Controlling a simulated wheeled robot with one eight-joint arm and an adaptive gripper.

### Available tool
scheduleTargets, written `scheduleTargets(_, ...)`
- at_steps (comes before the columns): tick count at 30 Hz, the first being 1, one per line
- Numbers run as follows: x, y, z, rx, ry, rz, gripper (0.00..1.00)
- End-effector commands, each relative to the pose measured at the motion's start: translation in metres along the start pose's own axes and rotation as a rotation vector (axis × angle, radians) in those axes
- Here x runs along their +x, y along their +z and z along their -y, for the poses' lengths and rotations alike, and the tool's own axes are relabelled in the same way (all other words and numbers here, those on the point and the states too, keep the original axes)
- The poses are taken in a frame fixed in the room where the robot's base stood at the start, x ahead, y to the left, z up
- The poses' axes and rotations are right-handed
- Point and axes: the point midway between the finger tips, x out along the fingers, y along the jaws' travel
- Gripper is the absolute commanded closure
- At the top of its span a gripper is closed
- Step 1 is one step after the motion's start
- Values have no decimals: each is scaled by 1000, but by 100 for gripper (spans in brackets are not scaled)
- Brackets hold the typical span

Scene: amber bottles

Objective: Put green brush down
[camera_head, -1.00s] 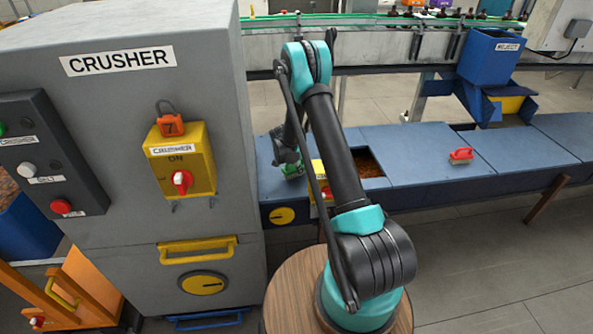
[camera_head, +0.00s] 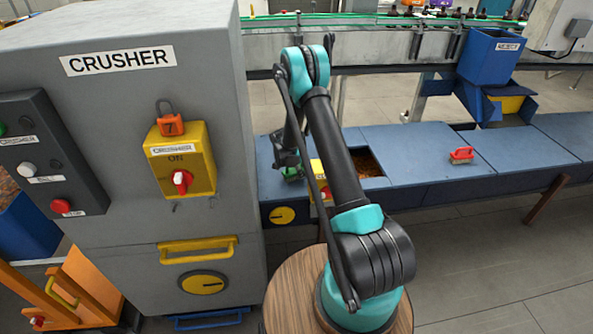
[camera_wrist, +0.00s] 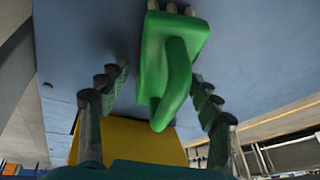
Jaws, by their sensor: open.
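The green brush (camera_wrist: 176,62) rests on the blue bench top (camera_wrist: 70,60), its curved handle towards the wrist camera. Pale bristle tufts show at its far edge. My gripper (camera_wrist: 161,84) is open, with one finger on each side of the brush and a visible gap on both sides. In the head view my gripper (camera_head: 286,158) is just above the brush (camera_head: 291,174), near the left end of the bench beside the crusher, and partly hides it.
The grey crusher (camera_head: 110,200) stands close on the left. A yellow box with a red switch (camera_head: 322,180) is at the bench front. An open bay (camera_head: 366,163) with brown material lies to the right.

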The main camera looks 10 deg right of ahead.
Motion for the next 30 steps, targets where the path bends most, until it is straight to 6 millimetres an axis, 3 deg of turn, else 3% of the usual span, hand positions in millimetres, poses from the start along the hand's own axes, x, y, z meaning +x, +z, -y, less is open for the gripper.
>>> scheduleTargets(5, -19, 0, 0, -1, 0, 0, 36)
scheduleTargets(18, -97, 0, 0, 0, 0, 0, 36)
scheduleTargets(24, -116, 0, 0, -1, 0, 0, 36)
scheduleTargets(30, -120, 0, 0, 0, 0, 0, 36)
